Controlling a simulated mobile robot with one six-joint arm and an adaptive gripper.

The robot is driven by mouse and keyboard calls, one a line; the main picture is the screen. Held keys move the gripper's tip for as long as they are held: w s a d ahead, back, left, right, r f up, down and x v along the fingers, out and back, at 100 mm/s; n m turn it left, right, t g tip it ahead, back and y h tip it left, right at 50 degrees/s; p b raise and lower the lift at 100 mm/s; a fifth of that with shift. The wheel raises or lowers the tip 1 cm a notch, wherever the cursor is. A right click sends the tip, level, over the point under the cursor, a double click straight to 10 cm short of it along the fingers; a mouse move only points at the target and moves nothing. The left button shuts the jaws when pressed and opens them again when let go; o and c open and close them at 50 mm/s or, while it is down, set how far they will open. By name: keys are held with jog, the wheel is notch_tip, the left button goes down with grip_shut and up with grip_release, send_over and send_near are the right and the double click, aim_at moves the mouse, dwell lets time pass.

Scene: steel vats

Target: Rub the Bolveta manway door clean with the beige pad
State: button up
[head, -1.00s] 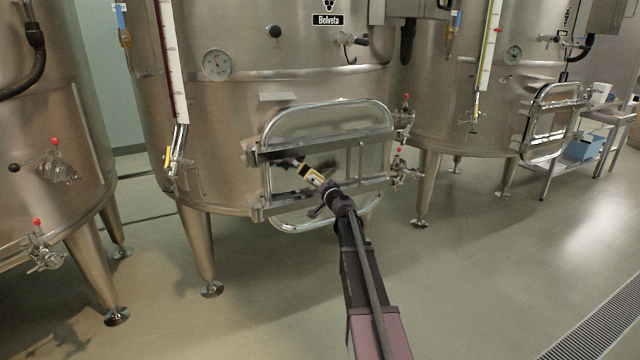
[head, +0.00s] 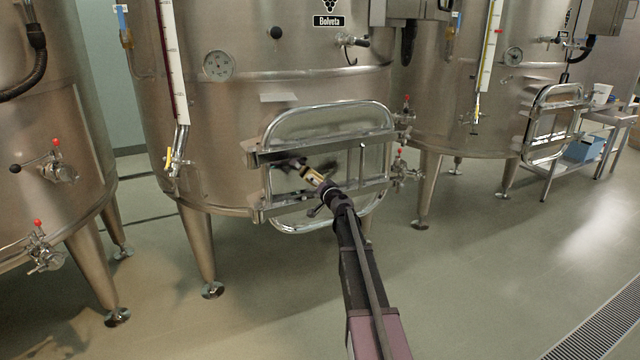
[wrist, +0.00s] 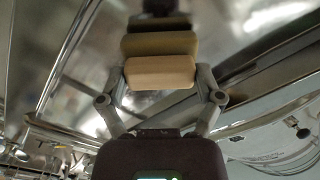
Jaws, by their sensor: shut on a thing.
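The Bolveta vat's manway door (head: 345,122) is a steel door with a rounded rim and crossbars, low on the middle vat. The Bolveta label (head: 328,20) is above it. My gripper (head: 300,166) is in front of the left part of the door, between its two crossbars. In the wrist view, my gripper (wrist: 162,84) is shut on the beige pad (wrist: 160,72), with the door's steel surface (wrist: 90,70) behind it. Dark smears (head: 325,165) show on the door around my gripper. I cannot tell whether the pad touches the door.
Chrome bars cross the door close to my gripper. A valve (head: 402,165) sticks out at the door's right. Another vat (head: 45,130) stands at the left, with red-knobbed valves (head: 58,165). The floor (head: 480,250) at the right is open.

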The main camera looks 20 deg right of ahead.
aim_at(323, 178)
jog(key=shift+w+d, duration=0.1)
jog(key=shift+d, duration=1.6)
jog(key=shift+d, duration=0.1)
jog(key=shift+w+d, duration=0.15)
jog(key=shift+d, duration=1.45)
jog(key=shift+d, duration=0.15)
jog(key=shift+d, duration=1.6)
jog(key=shift+d, duration=0.1)
